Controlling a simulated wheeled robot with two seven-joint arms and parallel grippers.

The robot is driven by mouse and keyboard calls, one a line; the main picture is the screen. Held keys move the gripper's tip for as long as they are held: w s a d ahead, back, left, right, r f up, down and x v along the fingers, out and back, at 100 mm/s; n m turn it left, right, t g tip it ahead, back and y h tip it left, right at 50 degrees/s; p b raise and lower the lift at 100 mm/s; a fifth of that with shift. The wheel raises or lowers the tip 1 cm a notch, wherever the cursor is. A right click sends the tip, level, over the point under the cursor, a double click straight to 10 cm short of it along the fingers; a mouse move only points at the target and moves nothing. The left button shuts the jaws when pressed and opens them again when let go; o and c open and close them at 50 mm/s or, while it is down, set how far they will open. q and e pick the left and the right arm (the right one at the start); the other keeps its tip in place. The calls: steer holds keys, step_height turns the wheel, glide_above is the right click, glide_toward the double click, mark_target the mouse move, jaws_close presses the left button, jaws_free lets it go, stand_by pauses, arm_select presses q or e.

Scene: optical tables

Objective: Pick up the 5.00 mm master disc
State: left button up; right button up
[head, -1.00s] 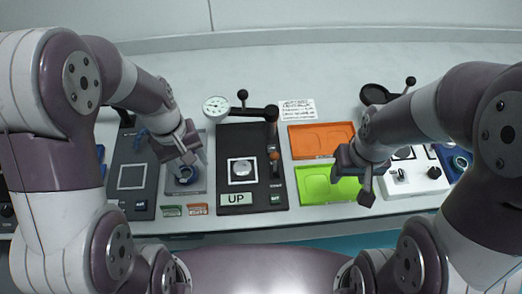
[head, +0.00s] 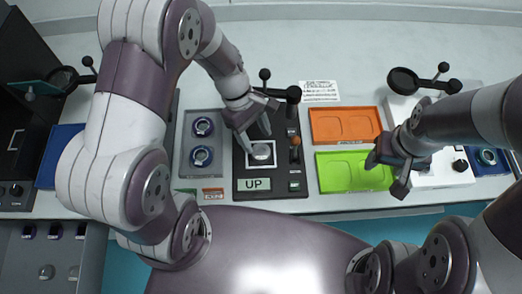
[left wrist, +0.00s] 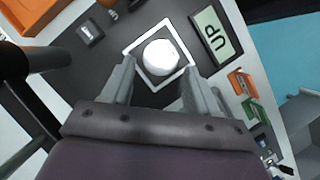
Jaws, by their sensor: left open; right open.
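A plain silver disc (head: 261,151) lies on the white-framed square stage of the dark gauge stand (head: 243,186). It shows bright and round in the left wrist view (left wrist: 161,54). I can read no thickness on it. My left gripper (head: 258,138) is over the stage, pointing down, open and empty. In the left wrist view its two fingers (left wrist: 158,78) are spread at the near side of the stage, with the disc just beyond their tips. My right gripper (head: 386,176) is open and empty over the right part of the green tray (head: 331,182).
A grey tray (head: 189,171) with two blue-ringed pieces is left of the stand. The gauge arm and black knob (head: 265,74) rise close behind my left gripper. An "UP" sign (head: 256,184) is in front. An orange tray (head: 318,125) and white device (head: 452,179) stand to the right.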

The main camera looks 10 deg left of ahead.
mark_target(261, 151)
arm_select(q)
steer(key=x, duration=0.4)
steer(key=shift+s+a+f, duration=0.1)
steer(key=shift+f, duration=0.25)
steer(key=c, duration=1)
steer(key=shift+o, duration=0.2)
steer(key=shift+r, duration=0.15)
